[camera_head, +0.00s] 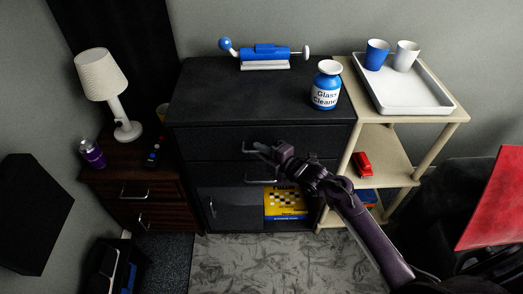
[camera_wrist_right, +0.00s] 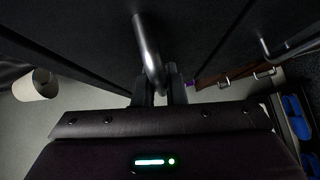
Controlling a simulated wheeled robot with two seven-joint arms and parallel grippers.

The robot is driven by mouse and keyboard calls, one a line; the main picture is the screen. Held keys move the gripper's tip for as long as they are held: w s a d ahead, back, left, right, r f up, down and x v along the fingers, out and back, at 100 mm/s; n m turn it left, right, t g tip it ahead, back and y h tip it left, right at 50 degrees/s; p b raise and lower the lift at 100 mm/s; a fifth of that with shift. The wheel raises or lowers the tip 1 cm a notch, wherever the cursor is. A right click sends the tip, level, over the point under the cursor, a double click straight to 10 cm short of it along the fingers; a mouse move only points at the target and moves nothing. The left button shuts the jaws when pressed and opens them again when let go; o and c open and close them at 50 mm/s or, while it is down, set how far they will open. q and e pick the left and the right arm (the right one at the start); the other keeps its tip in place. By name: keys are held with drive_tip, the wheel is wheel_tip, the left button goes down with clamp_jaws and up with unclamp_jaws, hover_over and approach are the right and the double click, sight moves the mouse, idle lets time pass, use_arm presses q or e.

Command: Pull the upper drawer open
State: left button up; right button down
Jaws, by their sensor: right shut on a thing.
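The black cabinet (camera_head: 190,92) stands against the wall, with the upper drawer (camera_head: 220,141) below its top. My right gripper (camera_head: 262,150) reaches in from the lower right to this drawer's front. It is shut on the upper drawer's metal handle, which is partly hidden by the gripper in the head view. In the right wrist view the handle (camera_wrist_right: 149,50) runs down between my two fingers (camera_wrist_right: 160,88). The upper drawer looks shut or nearly so; I cannot tell a small gap. My left gripper is not in view.
A lower drawer handle (camera_head: 262,181) sits just beneath my gripper. A beige shelf (camera_head: 398,150) is at right, a dark nightstand (camera_head: 135,185) at left. The patterned floor (camera_head: 270,262) in front is clear.

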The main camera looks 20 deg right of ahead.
drive_tip(key=shift+s, duration=0.15)
drive_tip(key=s+a+p, duration=0.3)
drive_tip(key=s, duration=0.7)
drive_tip(key=s+a+p, duration=0.2)
drive_tip(key=s+p, duration=0.2)
drive_tip(key=s, duration=0.6)
drive_tip(key=s+a+p, duration=0.3)
drive_tip(key=s+p, duration=0.1)
drive_tip(key=s, duration=0.6)
drive_tip(key=shift+a, duration=0.3)
drive_tip(key=c, duration=1.8)
unclamp_jaws()
drive_tip(key=shift+o, duration=0.2)
drive_tip(key=v, duration=0.7)
drive_tip(key=shift+s+d+b, duration=0.2)
drive_tip(key=shift+s+b, duration=0.1)
drive_tip(key=shift+s, duration=0.05)
